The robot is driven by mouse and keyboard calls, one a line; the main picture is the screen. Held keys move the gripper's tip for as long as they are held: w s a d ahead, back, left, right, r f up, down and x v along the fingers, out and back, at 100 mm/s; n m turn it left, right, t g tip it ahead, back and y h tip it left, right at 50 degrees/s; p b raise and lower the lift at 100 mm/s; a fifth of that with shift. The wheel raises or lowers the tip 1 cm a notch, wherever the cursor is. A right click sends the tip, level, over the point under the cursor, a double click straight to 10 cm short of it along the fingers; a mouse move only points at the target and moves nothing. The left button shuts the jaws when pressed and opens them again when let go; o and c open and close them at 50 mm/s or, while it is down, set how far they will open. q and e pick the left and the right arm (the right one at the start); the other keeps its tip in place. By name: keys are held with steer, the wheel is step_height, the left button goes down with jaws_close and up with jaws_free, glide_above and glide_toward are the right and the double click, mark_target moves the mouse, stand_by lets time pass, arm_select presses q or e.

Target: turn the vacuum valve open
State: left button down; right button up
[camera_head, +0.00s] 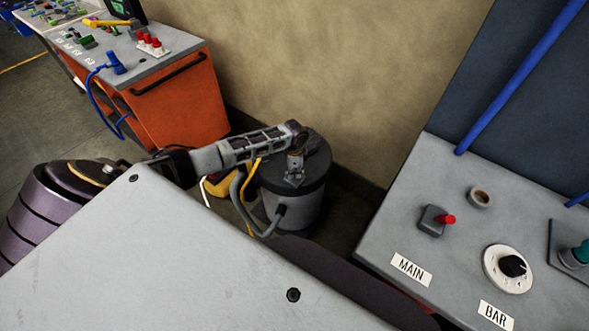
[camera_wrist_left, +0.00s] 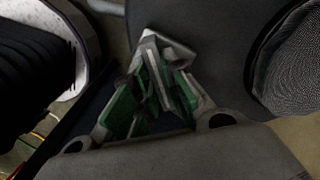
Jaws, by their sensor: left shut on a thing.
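My left gripper (camera_head: 294,180) reaches in from the left and points down over the black lid of a grey canister (camera_head: 291,208). In the left wrist view, the gripper (camera_wrist_left: 152,40) has its green-padded fingers drawn together on a small pale grey piece, which appears to be the vacuum valve's handle. The fingers hide most of it, and I cannot tell how far it is turned. The dark lid lies just beyond the fingertips. My right gripper is not in view.
A grey hose and a yellow line run by the canister. A tan wall (camera_head: 330,70) rises behind. At right a grey panel (camera_head: 410,220) bears a red-tipped switch (camera_head: 437,220) and a black dial (camera_head: 512,267). An orange cabinet (camera_head: 180,100) stands at left. A pale grey surface (camera_head: 150,260) fills the front.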

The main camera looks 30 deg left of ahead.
arm_select(q)
steer(key=shift+r+n+p, duration=0.2)
steer(key=shift+n+p, duration=0.3)
steer(key=shift+p, duration=0.05)
steer(key=n+p, duration=0.2)
steer(key=p, duration=0.1)
steer(key=shift+n, duration=0.4)
steer(key=shift+n+p, duration=0.8)
steer(key=shift+n, duration=0.1)
steer(key=n+p, duration=0.2)
steer(key=shift+n, duration=0.3)
steer(key=shift+w+f+n+p, duration=0.1)
steer(key=shift+n+p, duration=0.35)
steer(key=shift+n, duration=0.25)
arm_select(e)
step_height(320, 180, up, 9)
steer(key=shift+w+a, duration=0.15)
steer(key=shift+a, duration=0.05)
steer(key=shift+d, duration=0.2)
arm_select(q)
steer(key=c, duration=1.5)
jaws_free()
steer(key=shift+f, duration=0.1)
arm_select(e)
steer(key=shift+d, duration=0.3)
arm_select(q)
steer(key=shift+o, duration=0.2)
steer(key=shift+r, duration=0.2)
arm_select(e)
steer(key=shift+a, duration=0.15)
